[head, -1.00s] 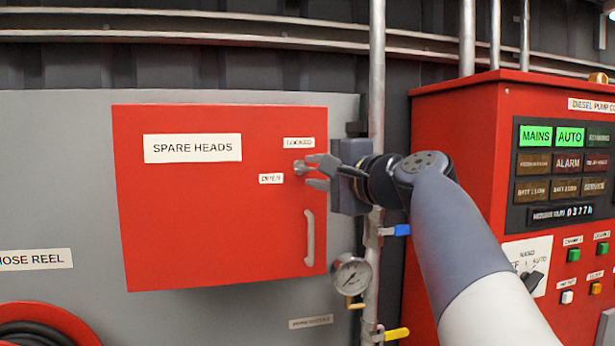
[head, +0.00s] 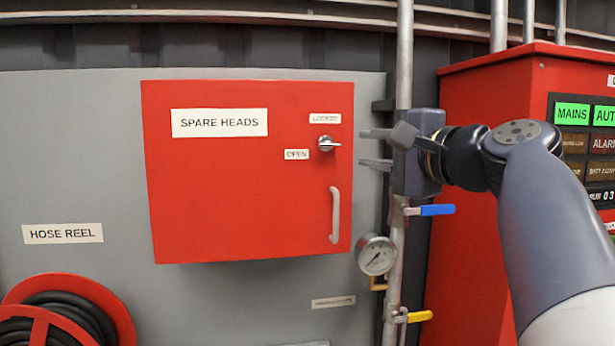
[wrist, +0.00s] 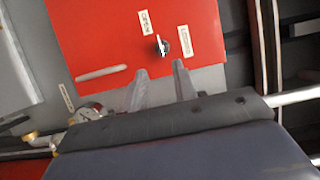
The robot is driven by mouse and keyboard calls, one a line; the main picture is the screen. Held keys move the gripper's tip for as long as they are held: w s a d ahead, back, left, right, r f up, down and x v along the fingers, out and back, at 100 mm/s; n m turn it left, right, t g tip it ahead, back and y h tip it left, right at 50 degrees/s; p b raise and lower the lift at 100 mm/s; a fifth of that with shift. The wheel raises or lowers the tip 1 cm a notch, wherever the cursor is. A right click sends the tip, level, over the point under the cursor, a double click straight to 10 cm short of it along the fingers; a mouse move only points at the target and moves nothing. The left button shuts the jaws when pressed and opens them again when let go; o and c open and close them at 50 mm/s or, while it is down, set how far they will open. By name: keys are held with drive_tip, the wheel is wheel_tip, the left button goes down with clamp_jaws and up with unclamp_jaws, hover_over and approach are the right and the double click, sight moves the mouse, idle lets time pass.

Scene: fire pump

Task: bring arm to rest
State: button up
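My gripper (head: 376,149) is open and empty, to the right of the red SPARE HEADS cabinet (head: 240,205), with its fingers pointing left towards it. In the wrist view the gripper's fingers (wrist: 160,82) are spread apart with nothing between them. The cabinet's small silver latch knob (head: 326,143) sits between the LOCKED and OPEN labels, apart from the fingers. The knob also shows in the wrist view (wrist: 162,46), beyond the fingertips. The cabinet door looks closed, with a pale vertical handle (head: 335,215).
A vertical pipe (head: 404,60) runs behind my gripper. A blue-handled valve (head: 431,210), a pressure gauge (head: 376,254) and a yellow-handled valve (head: 416,316) are below it. The red pump panel (head: 470,110) stands at right, behind my arm. A hose reel (head: 100,297) is at lower left.

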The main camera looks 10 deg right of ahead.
sight(333, 145)
drive_tip(key=p+x, duration=0.3)
drive_tip(key=x, duration=0.7)
drive_tip(key=shift+w+a, duration=0.1)
drive_tip(key=shift+w, duration=0.25)
drive_tip(key=shift+s, duration=0.1)
